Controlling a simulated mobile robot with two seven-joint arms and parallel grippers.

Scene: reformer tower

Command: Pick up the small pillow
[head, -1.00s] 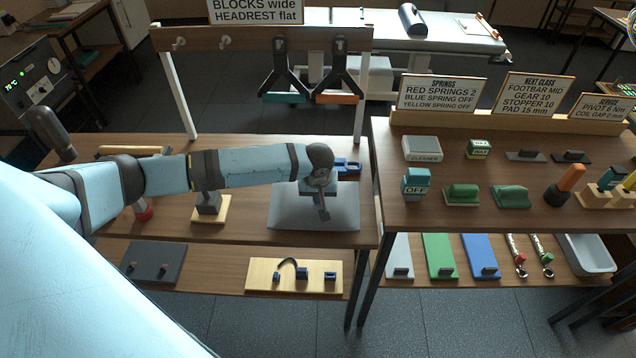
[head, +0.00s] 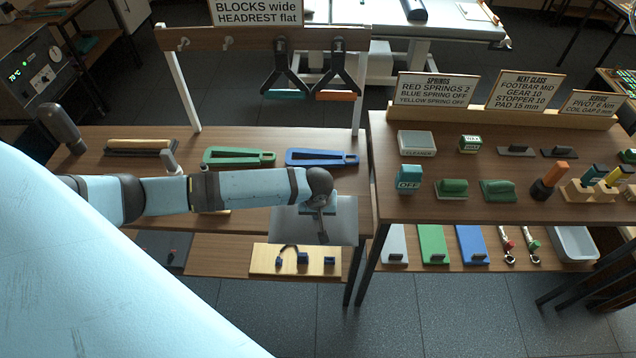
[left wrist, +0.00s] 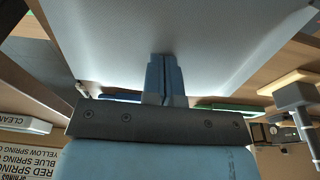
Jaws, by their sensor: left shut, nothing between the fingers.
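A flat, pale grey pad (head: 290,222), which seems to be the small pillow, lies at the front of the left table. Its near edge appears to stick out past the table's front edge. My right gripper is in neither view.
Green (head: 240,157) and blue (head: 322,158) slotted pieces lie behind the pad. A lower shelf board (head: 262,259) with small dark parts is below the table front. The right table (head: 430,215) holds several blocks and signs. Open floor lies in front.

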